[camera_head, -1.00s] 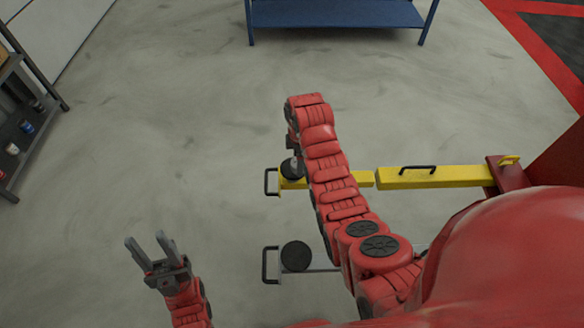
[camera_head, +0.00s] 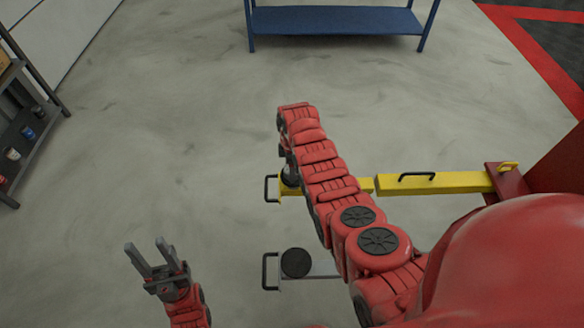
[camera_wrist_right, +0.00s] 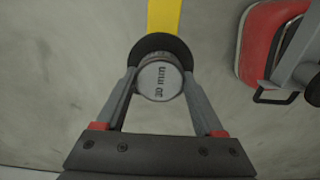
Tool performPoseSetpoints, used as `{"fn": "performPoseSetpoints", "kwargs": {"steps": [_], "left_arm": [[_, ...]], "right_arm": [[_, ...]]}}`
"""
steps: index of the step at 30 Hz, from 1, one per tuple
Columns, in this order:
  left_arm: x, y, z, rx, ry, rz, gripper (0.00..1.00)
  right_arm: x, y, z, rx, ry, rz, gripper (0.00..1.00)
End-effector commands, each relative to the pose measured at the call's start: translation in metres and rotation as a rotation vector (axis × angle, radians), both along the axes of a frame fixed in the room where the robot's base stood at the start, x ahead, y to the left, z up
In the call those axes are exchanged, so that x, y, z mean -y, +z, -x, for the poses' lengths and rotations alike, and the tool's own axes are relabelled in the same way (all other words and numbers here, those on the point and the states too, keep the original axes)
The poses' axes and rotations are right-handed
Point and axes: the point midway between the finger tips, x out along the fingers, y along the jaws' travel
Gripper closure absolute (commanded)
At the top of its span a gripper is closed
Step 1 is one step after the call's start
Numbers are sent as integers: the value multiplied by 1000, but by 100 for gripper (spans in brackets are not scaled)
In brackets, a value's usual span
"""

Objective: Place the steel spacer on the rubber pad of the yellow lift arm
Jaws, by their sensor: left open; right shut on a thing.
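The yellow lift arm (camera_head: 434,183) runs left from a red post, and its end carries a black round rubber pad, mostly hidden behind my right arm in the head view. In the right wrist view the pad (camera_wrist_right: 150,44) shows as a black disc at the end of the yellow arm (camera_wrist_right: 164,15). The steel spacer (camera_wrist_right: 159,81), marked "30 mm", is between the fingers of my right gripper (camera_wrist_right: 160,84), which is shut on it. The spacer overlaps the pad in this view; I cannot tell whether they touch. My left gripper (camera_head: 153,252) is open and empty at lower left, away from the arm.
A grey lift arm with another black pad (camera_head: 296,262) and a handle lies nearer to me. A blue bench (camera_head: 335,20) stands at the back. A dark shelf (camera_head: 28,130) with several small items stands at left. The floor between is clear.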

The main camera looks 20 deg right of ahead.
Motion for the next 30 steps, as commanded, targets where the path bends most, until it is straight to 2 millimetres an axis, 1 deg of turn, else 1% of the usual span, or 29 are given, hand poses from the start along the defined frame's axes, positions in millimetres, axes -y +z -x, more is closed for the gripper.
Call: {"fn": "performPoseSetpoints", "kwargs": {"steps": [5, 6, 10, 11, 17, 19, 22, 26, 29, 30], "left_arm": [[0, -2, 0, 0, 0, 0, 53], [0, -2, 0, 0, 0, 0, 53], [0, -1, 0, 0, 0, 0, 53], [0, -1, 0, 0, 0, 0, 53], [0, -1, 0, 0, 0, 0, 53], [0, 2, 0, 0, 0, 0, 53], [0, 0, 0, 0, 0, 0, 53], [0, -1, 0, 0, 0, 0, 53], [0, -2, 0, 0, 0, 0, 53], [0, -3, 0, 0, 0, 0, 53]], "right_arm": [[0, -2, 0, 1, 0, 0, 100], [0, -2, 0, 0, 0, 0, 26], [0, -1, 0, 0, 0, 0, 3], [0, -1, 0, 0, 0, 0, 0], [0, -1, 0, 0, 0, 0, 0], [0, 2, 0, 0, 0, 0, 0], [0, 6, -1, 0, 0, 0, 0], [0, 21, -2, 6, 0, 0, 0], [0, 36, -2, 8, 0, 0, 0], [0, 44, -2, 4, 0, -1, 0]]}}
